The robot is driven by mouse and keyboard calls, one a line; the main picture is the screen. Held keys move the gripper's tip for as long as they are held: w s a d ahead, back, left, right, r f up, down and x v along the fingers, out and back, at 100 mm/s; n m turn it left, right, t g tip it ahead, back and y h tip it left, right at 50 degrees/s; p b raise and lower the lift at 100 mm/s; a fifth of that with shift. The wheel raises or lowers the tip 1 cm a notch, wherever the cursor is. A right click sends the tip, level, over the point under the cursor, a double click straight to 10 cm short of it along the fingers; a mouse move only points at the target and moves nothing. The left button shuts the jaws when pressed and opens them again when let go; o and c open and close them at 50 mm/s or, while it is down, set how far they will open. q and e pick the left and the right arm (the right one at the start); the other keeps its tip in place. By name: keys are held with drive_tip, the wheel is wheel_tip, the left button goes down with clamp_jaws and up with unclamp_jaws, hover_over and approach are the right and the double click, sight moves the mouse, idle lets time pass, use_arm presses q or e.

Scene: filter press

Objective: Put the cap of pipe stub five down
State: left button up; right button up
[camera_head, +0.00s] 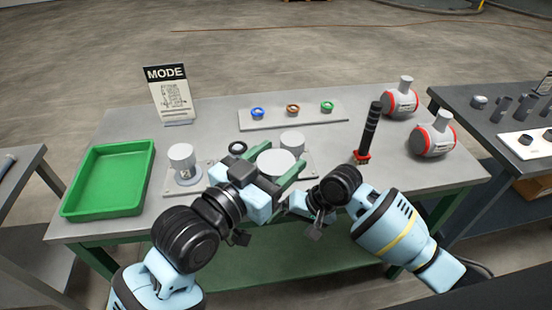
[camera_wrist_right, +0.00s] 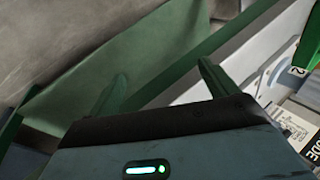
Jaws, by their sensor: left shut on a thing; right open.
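My left gripper (camera_head: 286,158) is shut on a pale grey round cap (camera_head: 275,164), with a green finger on either side. The cap appears held above the table, in front of a base plate (camera_head: 311,164). Another pale cylinder (camera_head: 292,141) stands just behind it. No number five can be read. My right gripper (camera_head: 299,205) is low beside the left one, its fingers hard to see there. In the right wrist view its green fingers (camera_wrist_right: 163,87) are apart and empty.
A green tray (camera_head: 146,151) is at the left. A black ring (camera_head: 237,148) lies near the middle. A MODE sign (camera_head: 168,95), a strip with coloured rings (camera_head: 292,118), a black-handled tool (camera_head: 369,132) and two red-banded vessels (camera_head: 433,138) stand around.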

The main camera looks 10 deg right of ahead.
drive_tip(key=s+f+n+t, duration=0.1)
drive_tip(key=s+f+t, duration=0.4)
drive_tip(key=s+f, duration=0.55)
drive_tip(key=s+d+f+n+t+h, duration=0.1)
drive_tip(key=s+d+f, duration=0.1)
drive_tip(key=s+d, duration=0.2)
drive_tip(key=s+d+f+n+t+h, duration=0.1)
drive_tip(key=s+d, duration=0.4)
drive_tip(key=s, duration=0.5)
drive_tip(key=shift+s+f+n+h, duration=0.3)
drive_tip(key=shift+f+n+h, duration=0.2)
drive_tip(key=shift+n+h, duration=0.25)
use_arm(q)
drive_tip(key=a+f+n+t+y, duration=0.3)
drive_tip(key=a+n+y, duration=0.2)
drive_tip(key=a, duration=0.9)
drive_tip(key=a+f+n+t+y, duration=0.3)
drive_tip(key=a+y, duration=0.5)
drive_tip(key=a, duration=0.6)
drive_tip(key=shift+f+n+y, duration=0.3)
drive_tip(key=shift+f+n, duration=0.05)
drive_tip(key=shift+n, duration=0.55)
